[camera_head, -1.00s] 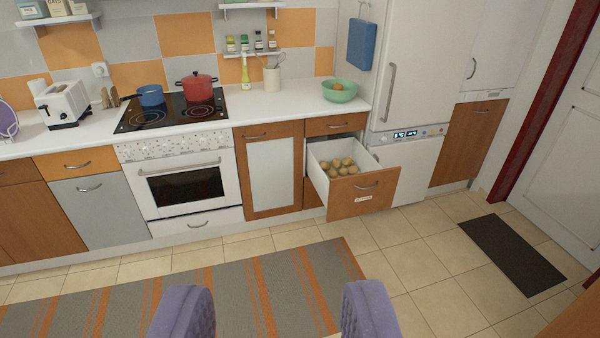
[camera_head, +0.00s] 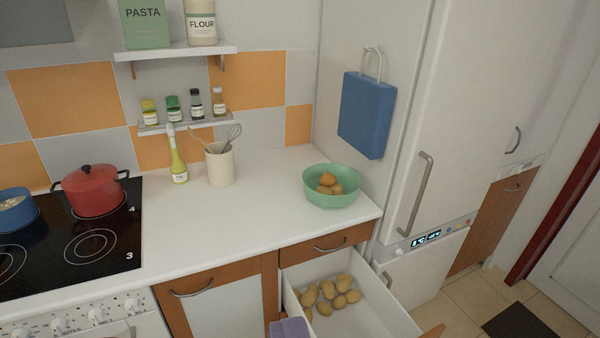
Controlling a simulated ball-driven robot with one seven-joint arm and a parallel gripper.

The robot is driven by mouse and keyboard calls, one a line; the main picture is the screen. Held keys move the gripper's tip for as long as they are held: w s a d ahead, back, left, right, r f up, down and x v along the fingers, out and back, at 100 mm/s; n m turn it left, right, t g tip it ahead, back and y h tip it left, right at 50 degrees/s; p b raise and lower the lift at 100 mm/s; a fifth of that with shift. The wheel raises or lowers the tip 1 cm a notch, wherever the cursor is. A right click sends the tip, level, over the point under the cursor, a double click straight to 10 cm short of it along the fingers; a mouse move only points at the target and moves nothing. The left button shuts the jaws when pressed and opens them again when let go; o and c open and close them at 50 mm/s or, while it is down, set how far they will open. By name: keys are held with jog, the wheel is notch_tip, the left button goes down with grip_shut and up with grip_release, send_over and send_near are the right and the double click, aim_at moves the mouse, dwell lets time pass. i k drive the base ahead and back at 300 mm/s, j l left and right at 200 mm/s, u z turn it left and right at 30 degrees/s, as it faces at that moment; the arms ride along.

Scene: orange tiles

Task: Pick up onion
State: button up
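A few orange-brown round items that look like onions (camera_head: 329,184) lie in a green bowl (camera_head: 331,200) on the counter, near its right end. Several paler, yellowish items, potato-like, (camera_head: 327,296) lie in the open white drawer below; I cannot tell for sure which are onions. Of my gripper, only a purple padded fingertip (camera_head: 290,328) shows at the bottom edge, in front of the drawer's left side. The other finger is out of view, so its opening does not show. Nothing is seen held.
The drawer (camera_head: 375,298) stands open below the counter (camera_head: 255,200). A red pot (camera_head: 94,190) is on the hob.

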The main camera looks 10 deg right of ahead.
aim_at(328, 179)
jog(key=i+u, duration=0.1)
jog(key=i, duration=0.55)
jog(key=i+l, duration=0.1)
jog(key=i, duration=0.5)
jog(key=i+l+u, duration=0.15)
jog(key=i, duration=0.5)
jog(key=i+l, duration=0.1)
jog(key=i, duration=0.55)
jog(key=u, duration=0.05)
